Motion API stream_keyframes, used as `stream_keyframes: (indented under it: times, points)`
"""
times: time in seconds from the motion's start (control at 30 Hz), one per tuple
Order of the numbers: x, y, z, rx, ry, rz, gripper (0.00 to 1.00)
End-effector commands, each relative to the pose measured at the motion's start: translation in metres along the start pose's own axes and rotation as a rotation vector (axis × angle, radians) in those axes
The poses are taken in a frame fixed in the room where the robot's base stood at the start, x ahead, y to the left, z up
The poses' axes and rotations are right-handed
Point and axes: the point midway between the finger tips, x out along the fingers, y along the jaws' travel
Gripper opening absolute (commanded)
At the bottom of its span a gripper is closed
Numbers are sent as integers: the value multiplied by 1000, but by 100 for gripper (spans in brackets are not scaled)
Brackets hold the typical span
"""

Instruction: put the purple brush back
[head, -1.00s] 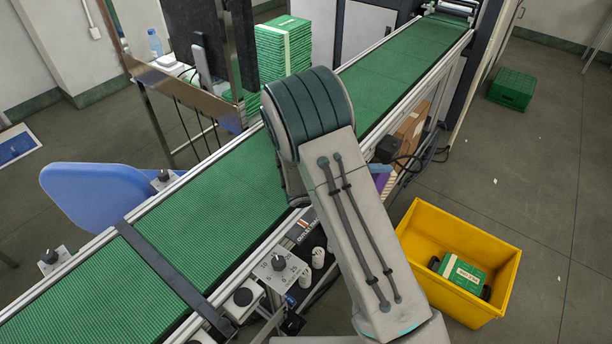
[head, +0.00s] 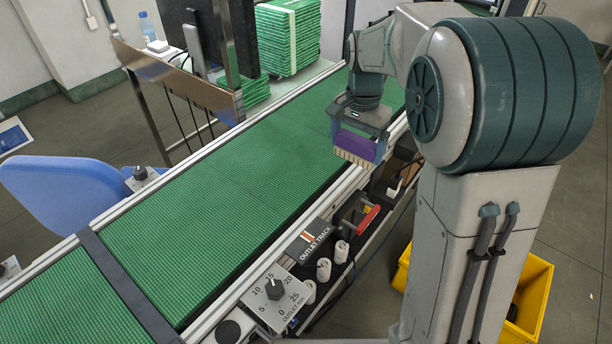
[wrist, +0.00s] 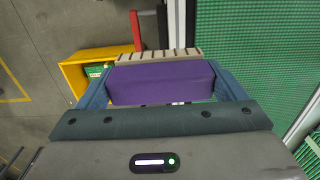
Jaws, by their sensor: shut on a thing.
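The purple brush (head: 354,145) has a purple block body and a row of pale tan bristles along its lower edge. My gripper (head: 362,137) is shut on it, just above the near rail of the green conveyor (head: 230,180). The bristles point down in the head view. In the wrist view the purple brush (wrist: 162,83) lies between the two blue-grey fingers of my gripper (wrist: 163,85), its bristles on the far side. Whether the bristles touch the rail, I cannot tell.
A shelf of fittings under the near rail carries a red-handled tool (head: 367,218), white knobs (head: 323,268) and a dial box (head: 276,295). A yellow bin (head: 532,290) stands on the floor, partly behind my arm. The green belt is bare.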

Motion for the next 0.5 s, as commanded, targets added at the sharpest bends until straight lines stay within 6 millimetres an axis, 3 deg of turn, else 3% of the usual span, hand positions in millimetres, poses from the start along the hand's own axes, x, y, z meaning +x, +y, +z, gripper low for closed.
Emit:
stream_keyframes:
  times: [0.13,0.5]
  points:
    - [4,-19,6,1,-1,-12,63]
    - [51,-94,34,1,-1,-9,63]
